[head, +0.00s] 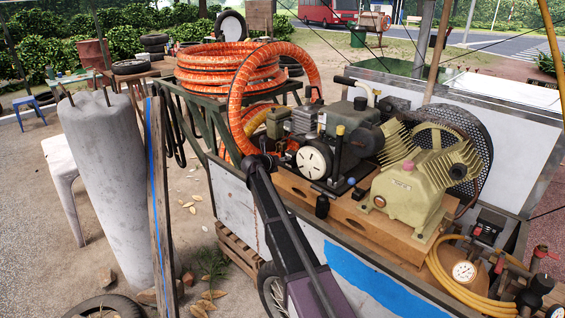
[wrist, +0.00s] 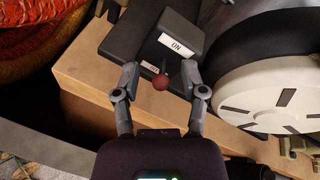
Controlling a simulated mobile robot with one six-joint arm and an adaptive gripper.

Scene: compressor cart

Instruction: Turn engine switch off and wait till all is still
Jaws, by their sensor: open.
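In the wrist view, the engine switch is a dark box with a small lever tipped by a red ball knob (wrist: 160,83). A white label (wrist: 173,44) reading "ON" sits just beyond the knob. My gripper (wrist: 161,80) is open, with one finger on each side of the knob. I cannot tell whether either finger touches it. In the head view, the engine (head: 325,138) stands on the cart beside the belt-driven compressor (head: 408,190). My gripper (head: 262,163) is at the engine's left end, and the switch is hidden there.
The engine's round white recoil cover (wrist: 272,95) is close to the right finger. Orange hose coils (head: 230,65) lie on a rack left of the engine. A wooden base board (head: 345,212) carries the machines. A concrete post (head: 112,185) and a plank stand at the left.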

